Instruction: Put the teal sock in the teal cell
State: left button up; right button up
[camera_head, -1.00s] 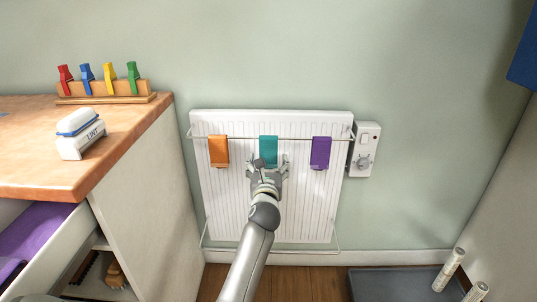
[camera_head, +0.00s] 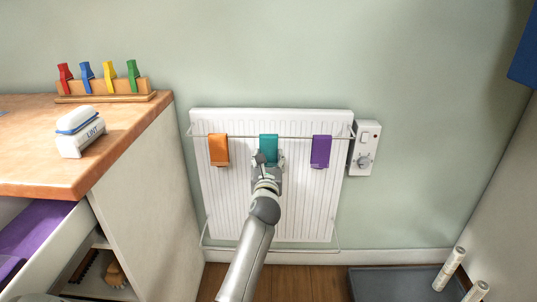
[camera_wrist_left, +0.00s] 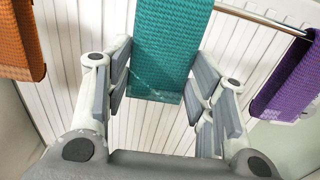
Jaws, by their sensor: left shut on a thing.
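The teal sock (camera_head: 269,143) hangs over the rail on the front of the white radiator, between an orange sock (camera_head: 219,150) and a purple sock (camera_head: 320,151). My left gripper (camera_head: 268,158) is at the lower end of the teal sock, its fingers on either side and shut on it. In the left wrist view the teal sock (camera_wrist_left: 172,40) hangs down between the two fingers, still over the rail. An open drawer (camera_head: 62,242) with purple inside shows at the lower left. No teal cell can be made out. My right gripper is not in view.
The radiator (camera_head: 270,210) has a control box (camera_head: 363,150) at its right. A wooden counter (camera_head: 120,150) on the left holds a lint box (camera_head: 80,133) and several coloured pegs on a stand (camera_head: 105,93). A grey tray (camera_head: 395,285) lies on the floor at right.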

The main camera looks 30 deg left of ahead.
pick_arm(q)
jog(key=shift+r, duration=0.1)
jog(key=shift+r, duration=0.15)
notch_tip(320, 180, up, 3)
jog(key=shift+f+p, duration=0.1)
jog(key=shift+p, duration=0.75)
notch_tip(320, 180, up, 3)
jog(key=shift+r+p, duration=0.1)
jog(key=shift+p, duration=0.5)
notch_tip(320, 180, up, 12)
jog(key=f+p, duration=0.1)
jog(key=p, duration=0.3)
send_over(269, 138)
jog(key=s, duration=0.2)
jog(key=shift+w+d+r, duration=0.1)
jog(key=shift+d+r, duration=0.15)
jog(key=shift+d, duration=0.2)
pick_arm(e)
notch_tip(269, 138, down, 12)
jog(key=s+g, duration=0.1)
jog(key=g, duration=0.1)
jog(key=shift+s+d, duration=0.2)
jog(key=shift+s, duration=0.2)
